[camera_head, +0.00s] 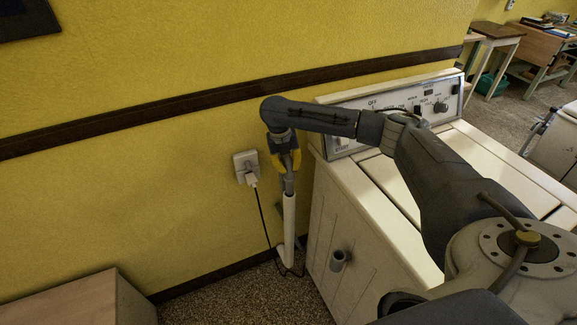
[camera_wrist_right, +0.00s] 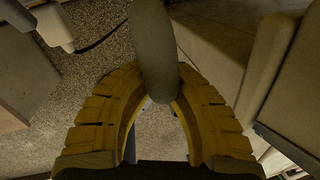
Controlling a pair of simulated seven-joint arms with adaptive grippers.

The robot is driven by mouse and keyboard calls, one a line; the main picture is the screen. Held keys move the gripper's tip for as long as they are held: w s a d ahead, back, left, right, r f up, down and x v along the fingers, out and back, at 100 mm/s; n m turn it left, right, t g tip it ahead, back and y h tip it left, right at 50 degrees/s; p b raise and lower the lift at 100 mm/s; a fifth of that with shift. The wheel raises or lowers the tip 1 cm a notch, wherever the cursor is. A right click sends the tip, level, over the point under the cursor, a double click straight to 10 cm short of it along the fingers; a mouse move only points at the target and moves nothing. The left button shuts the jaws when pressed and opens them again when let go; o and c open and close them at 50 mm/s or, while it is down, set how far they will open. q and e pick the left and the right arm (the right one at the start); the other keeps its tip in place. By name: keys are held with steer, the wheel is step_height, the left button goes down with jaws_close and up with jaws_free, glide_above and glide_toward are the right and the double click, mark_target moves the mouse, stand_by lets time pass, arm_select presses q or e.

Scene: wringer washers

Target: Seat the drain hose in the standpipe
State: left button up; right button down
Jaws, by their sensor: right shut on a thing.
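The drain hose (camera_wrist_right: 155,45) is a grey tube. It passes between the yellow fingers of my right gripper (camera_head: 287,160), which are shut on it beside the yellow wall. In the head view a short grey length of hose (camera_head: 289,184) shows below the fingers. The white standpipe (camera_head: 289,225) stands upright by the wall, directly below that length in the picture. The hose's lower part meets the pipe's top in the picture; I cannot tell whether it is inside or in front of it. My left gripper is not in view.
A white washer (camera_head: 365,245) with a control panel (camera_head: 400,110) stands right of the pipe, under my right arm. A grey stub (camera_head: 338,260) sticks out of its side. A wall outlet (camera_head: 246,166) with a black cord is left of the pipe. A wooden box (camera_head: 75,305) is at lower left.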

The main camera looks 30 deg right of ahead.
mark_target(289, 183)
steer(key=shift+f, duration=3.9)
stand_by(2.5)
steer(key=shift+s+f, duration=0.1)
steer(key=shift+f, duration=0.35)
stand_by(1.2)
